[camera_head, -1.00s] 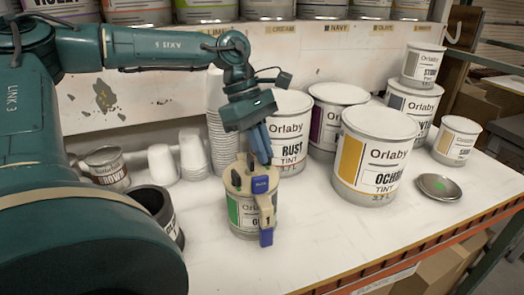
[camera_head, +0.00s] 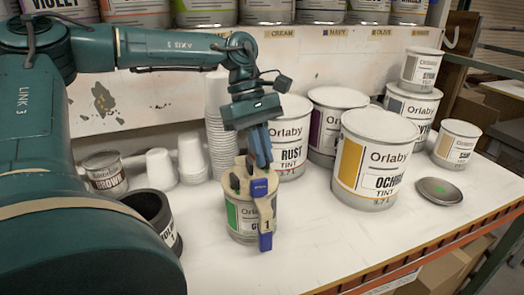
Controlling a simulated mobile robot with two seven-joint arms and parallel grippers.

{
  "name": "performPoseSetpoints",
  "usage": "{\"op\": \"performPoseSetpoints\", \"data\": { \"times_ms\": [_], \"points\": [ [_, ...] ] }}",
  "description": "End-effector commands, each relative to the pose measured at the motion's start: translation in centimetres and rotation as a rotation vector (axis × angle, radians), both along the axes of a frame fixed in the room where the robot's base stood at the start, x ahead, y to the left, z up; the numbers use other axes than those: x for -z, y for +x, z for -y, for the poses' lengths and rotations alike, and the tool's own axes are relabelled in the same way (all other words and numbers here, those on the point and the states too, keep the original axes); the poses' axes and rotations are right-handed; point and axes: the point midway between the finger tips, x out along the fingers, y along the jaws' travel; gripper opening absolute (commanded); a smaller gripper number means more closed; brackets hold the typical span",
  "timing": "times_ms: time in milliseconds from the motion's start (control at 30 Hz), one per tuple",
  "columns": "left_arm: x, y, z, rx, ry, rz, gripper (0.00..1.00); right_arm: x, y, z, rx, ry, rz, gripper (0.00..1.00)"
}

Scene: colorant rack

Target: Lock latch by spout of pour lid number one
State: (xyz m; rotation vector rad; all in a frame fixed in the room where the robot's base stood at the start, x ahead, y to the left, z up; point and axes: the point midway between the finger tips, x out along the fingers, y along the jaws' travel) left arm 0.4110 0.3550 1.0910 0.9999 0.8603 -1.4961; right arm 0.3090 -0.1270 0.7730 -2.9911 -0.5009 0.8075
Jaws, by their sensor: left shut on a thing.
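The pour lid number one (camera_head: 242,178) is a beige lid on a small can with a green-striped Orlaby label (camera_head: 234,218). Its spout (camera_head: 265,212), marked 1, points down the can's front. A blue latch (camera_head: 259,188) sits at the top of the spout, and another blue piece (camera_head: 265,242) is at its lower end. My left gripper (camera_head: 261,160) comes down from above with its blue fingers at the lid, just behind the upper blue latch. The fingers are shut; the exact part between them is hidden. My right gripper is not in view.
A Rust can (camera_head: 291,155) stands close behind, and a large Ochre can (camera_head: 378,160) to the right. Stacked white cups (camera_head: 221,140) are behind left, a black container (camera_head: 158,215) at left. A metal lid (camera_head: 439,191) lies at right. The front tabletop is clear.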

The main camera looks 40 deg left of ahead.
Motion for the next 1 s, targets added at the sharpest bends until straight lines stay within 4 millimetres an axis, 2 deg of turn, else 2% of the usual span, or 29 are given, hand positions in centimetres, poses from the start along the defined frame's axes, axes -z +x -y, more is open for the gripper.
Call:
{"op": "performPoseSetpoints", "data": {
  "times_ms": [1000],
  "points": [
    [0.11,0.01,-0.01,0.068,0.001,-0.003,0.00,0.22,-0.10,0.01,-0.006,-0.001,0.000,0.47]
  ]
}}
